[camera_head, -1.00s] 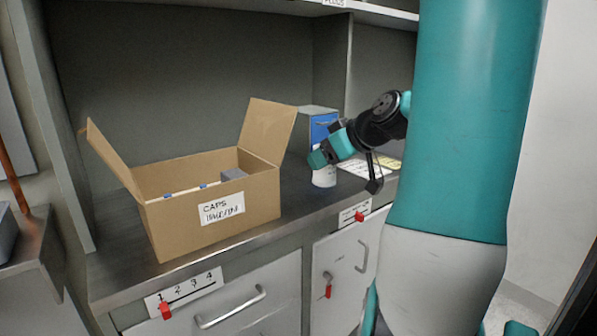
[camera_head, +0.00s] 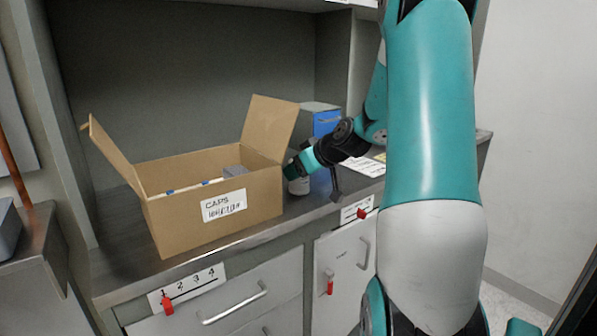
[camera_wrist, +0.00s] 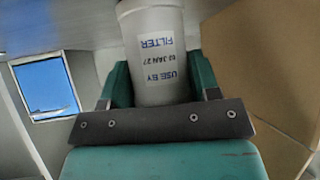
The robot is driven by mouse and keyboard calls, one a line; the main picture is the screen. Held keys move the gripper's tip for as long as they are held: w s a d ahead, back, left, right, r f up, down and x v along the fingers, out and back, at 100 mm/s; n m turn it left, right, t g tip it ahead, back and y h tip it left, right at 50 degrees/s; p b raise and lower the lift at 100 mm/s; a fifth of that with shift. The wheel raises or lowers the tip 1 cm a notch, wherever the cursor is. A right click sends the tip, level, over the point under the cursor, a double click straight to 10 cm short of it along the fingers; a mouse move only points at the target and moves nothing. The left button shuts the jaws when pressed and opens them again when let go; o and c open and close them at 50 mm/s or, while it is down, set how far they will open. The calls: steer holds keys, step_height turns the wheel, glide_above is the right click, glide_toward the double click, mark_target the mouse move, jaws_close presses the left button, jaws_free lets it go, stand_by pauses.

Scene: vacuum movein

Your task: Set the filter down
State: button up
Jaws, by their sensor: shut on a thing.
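The filter (camera_wrist: 160,60) is a pale cylinder with a label reading FILTER and a use-by date. My gripper (camera_wrist: 160,85) is shut on it in the wrist view, with a teal finger on each side. In the head view the filter (camera_head: 298,186) is at the counter, just right of the cardboard box, and my gripper (camera_head: 297,168) covers its upper part. It looks upright. I cannot tell whether its base touches the counter.
An open cardboard box (camera_head: 180,229) labelled CAPS stands on the grey counter (camera_head: 250,236) to the left, close to the filter. A blue-fronted box (camera_head: 326,122) stands behind. Papers (camera_head: 365,166) lie to the right. Drawers with red tags are below.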

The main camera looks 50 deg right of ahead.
steer(key=shift+w, duration=0.15)
steer(key=shift+f, duration=0.2)
steer(key=o, duration=1)
steer(key=shift+r, duration=0.2)
steer(key=v, duration=1.2)
steer(key=shift+p, duration=0.3)
